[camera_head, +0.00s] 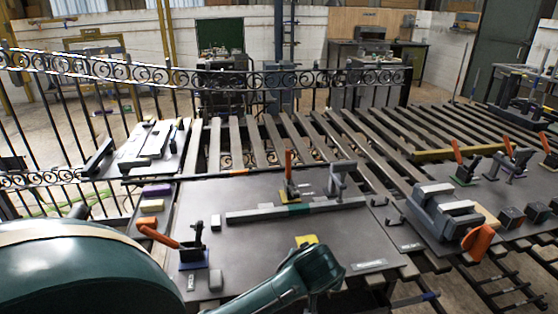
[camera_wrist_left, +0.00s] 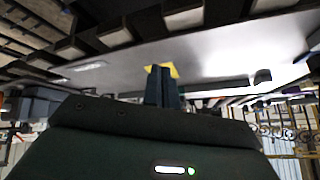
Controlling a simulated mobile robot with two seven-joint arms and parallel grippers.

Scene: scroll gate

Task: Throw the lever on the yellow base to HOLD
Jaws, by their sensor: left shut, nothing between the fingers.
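A lever with an upright orange handle (camera_head: 288,161) stands on a small yellow-brown base (camera_head: 292,191), behind the middle of the dark bench top. No HOLD marking is readable. A flat yellow patch (camera_head: 306,240) lies nearer on the bench, partly covered by my left arm. A yellow patch (camera_wrist_left: 166,70) also shows behind the fingertips in the left wrist view; I cannot tell which yellow thing it is. My left gripper (camera_wrist_left: 162,72) is shut and empty. Its fingers are hidden in the head view, where my green arm ends in front of the lever. My right gripper is not in view.
A lever with an orange handle on a blue base (camera_head: 194,258) stands at left. A long grey bar (camera_head: 250,214) with a green section lies by the upright lever. A grey clamp-like device (camera_head: 446,210) and more orange-handled levers stand at right. A scroll fence (camera_head: 150,70) runs behind.

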